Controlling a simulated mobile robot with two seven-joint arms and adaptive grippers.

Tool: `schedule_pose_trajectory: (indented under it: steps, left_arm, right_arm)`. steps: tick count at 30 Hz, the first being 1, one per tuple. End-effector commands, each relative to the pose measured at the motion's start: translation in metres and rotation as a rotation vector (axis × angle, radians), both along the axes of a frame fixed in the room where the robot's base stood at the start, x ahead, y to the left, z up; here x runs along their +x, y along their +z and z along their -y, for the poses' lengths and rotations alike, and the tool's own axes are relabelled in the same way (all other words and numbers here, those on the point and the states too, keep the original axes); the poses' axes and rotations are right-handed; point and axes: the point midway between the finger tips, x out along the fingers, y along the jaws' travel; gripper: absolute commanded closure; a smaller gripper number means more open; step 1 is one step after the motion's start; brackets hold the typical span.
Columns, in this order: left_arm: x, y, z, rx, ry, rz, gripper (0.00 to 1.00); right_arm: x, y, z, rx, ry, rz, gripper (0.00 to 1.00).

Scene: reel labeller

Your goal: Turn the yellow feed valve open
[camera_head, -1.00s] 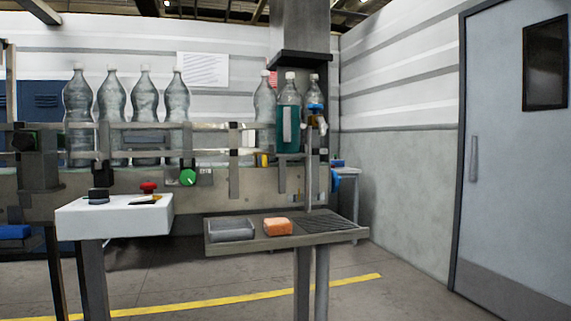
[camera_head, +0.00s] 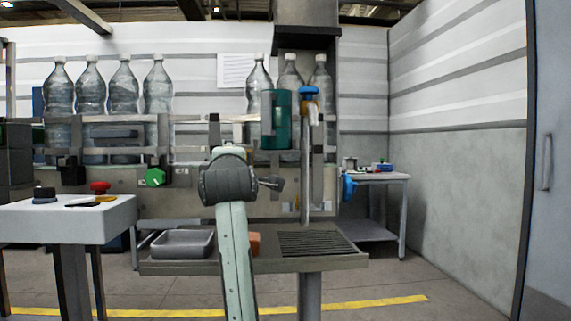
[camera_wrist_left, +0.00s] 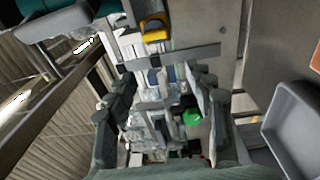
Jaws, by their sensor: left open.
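The yellow feed valve (camera_wrist_left: 153,28) shows in the left wrist view near the top, a yellow piece with a dark centre on the machine front. In the head view it is hidden, apparently behind my left arm. My left gripper (camera_head: 271,183) is raised in front of the machine, below the teal container. In the left wrist view its two fingers (camera_wrist_left: 160,98) stand apart with nothing held between them. The valve lies beyond the fingertips, apart from them. My right gripper is in neither view.
A shelf (camera_head: 190,267) below my arm bears a grey tray (camera_head: 183,243), an orange block (camera_head: 254,243) and a drain grille. A teal container (camera_head: 276,120), clear bottles and a blue-topped tap (camera_head: 309,95) stand above. A white control stand (camera_head: 75,222) is at left.

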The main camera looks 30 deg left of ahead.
Motion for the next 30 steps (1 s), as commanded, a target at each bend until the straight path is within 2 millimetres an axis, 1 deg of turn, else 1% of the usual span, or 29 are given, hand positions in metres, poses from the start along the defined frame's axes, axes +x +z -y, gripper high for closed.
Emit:
schedule_pose_trajectory:
  steps: [1, 3, 5, 8, 15, 19, 24, 30]
  left_arm:
    - [0.002, 0.003, 0.007, -0.015, -0.042, -0.011, 0.47]
    - [0.006, 0.004, 0.014, -0.024, -0.079, -0.029, 0.47]
    - [0.01, 0.004, 0.015, -0.026, -0.094, -0.037, 0.47]
    - [0.02, 0.004, 0.009, -0.026, -0.095, -0.041, 0.47]
    - [0.053, 0.004, -0.011, -0.027, -0.094, -0.039, 0.47]
    - [0.066, 0.004, -0.019, -0.027, -0.093, -0.039, 0.47]
    - [0.073, 0.003, -0.024, -0.026, -0.093, -0.037, 0.47]
    - [0.073, 0.003, -0.024, -0.026, -0.092, -0.037, 0.47]
  right_arm:
    - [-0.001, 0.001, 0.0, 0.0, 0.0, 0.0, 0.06]
    - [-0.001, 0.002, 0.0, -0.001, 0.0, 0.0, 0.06]
    - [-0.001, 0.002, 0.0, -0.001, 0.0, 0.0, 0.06]
    - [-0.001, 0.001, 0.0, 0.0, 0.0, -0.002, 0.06]
    - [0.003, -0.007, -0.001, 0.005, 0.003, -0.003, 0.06]
    - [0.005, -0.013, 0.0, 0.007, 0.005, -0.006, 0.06]
    - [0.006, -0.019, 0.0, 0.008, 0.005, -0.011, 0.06]
    - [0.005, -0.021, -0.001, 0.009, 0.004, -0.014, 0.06]
